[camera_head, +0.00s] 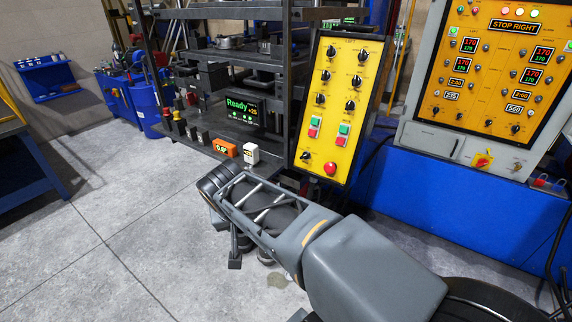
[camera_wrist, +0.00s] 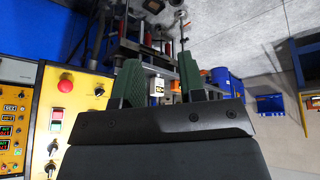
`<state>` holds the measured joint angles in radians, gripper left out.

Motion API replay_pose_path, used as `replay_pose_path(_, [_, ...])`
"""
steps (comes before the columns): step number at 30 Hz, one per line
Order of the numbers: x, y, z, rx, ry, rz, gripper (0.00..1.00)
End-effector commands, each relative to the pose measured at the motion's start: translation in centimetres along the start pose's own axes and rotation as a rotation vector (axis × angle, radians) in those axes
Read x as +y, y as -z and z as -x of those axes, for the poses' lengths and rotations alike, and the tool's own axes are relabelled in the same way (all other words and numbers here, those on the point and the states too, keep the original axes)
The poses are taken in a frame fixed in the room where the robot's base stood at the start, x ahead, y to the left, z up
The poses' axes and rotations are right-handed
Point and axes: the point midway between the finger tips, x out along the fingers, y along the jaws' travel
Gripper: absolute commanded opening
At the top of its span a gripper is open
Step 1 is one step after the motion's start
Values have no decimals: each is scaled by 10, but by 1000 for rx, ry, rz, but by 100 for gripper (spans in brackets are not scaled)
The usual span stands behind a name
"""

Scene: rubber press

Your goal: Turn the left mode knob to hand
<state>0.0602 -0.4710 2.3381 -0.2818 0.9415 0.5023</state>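A yellow control panel (camera_head: 337,95) stands tilted right of centre, with a LEFT heading and two columns of black knobs. Its left column has a top knob (camera_head: 331,51), knobs below it, and a lower knob (camera_head: 305,155) near the bottom. Small labels are unreadable, so I cannot tell which is the left mode knob or its setting. My gripper (camera_head: 250,255) is low, in front of and below the panel, apart from it.
The panel has a red mushroom button (camera_head: 330,168) and green and red push buttons. A bigger orange panel (camera_head: 490,75) stands at the right. A black press frame with a Ready display (camera_head: 241,110) and small boxes is left of the yellow panel. The floor at left is clear.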

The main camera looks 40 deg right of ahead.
Motion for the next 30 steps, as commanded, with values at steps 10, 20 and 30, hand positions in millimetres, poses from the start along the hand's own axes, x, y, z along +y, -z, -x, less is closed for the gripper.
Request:
replay_pose_path(10, [80, 98, -81, 453, -365, -848, 37])
replay_pose_path(20, [132, 155, -94, 915, -382, -1306, 37])
replay_pose_path(30, [162, 177, -104, 1030, -359, -1397, 37])
